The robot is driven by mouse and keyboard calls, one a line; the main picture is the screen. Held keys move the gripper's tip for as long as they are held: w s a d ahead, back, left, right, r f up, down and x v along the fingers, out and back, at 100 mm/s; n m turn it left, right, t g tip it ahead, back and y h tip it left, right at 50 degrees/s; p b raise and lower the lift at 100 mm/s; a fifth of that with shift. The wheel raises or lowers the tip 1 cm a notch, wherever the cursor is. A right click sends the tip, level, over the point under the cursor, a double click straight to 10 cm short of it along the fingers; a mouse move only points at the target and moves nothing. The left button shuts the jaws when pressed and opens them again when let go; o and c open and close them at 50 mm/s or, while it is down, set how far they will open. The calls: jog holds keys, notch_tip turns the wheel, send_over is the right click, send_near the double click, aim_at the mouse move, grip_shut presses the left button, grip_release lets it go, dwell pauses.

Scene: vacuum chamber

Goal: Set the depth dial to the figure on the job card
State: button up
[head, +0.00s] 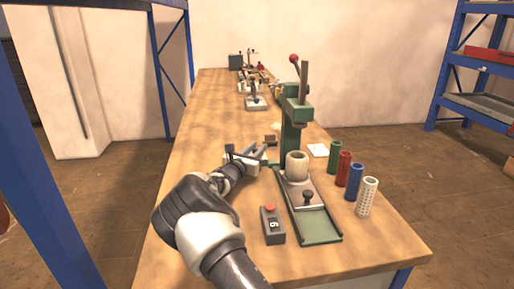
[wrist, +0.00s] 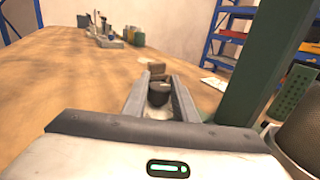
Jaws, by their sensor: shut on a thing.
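My gripper (head: 264,150) is to the left of the green press column (head: 291,138), low over the bench. In the wrist view its two fingers (wrist: 160,96) are closed around a small dark round knob (wrist: 158,90), which looks like the depth dial. Its markings cannot be read. A brown block (wrist: 157,68) shows just beyond the fingertips. A white card (head: 318,150), perhaps the job card, lies on the bench right of the press; its writing is too small to read.
A grey box (head: 271,227) with a red button and a figure stands in front. Green, red, blue and white cylinders (head: 344,168) line the right. The bench's left side (head: 200,130) is clear.

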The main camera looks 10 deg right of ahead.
jog(key=shift+f+m+g+h+b, duration=0.2)
jog(key=shift+m+g+h+b, duration=0.65)
jog(key=shift+m+g+h, duration=0.7)
jog(key=shift+m+g+h+b, duration=0.25)
jog(key=shift+h+b, duration=0.15)
jog(key=shift+h, duration=0.15)
jog(key=shift+r+g, duration=0.15)
jog(key=shift+g, duration=0.15)
jog(key=o, duration=1)
jog(key=shift+o, duration=0.2)
jog(key=p+v, duration=0.1)
jog(key=v, duration=0.7)
jog(key=p+v, duration=0.1)
jog(key=v, duration=0.8)
jog(key=shift+a+p, duration=0.2)
jog(key=shift+p, duration=0.15)
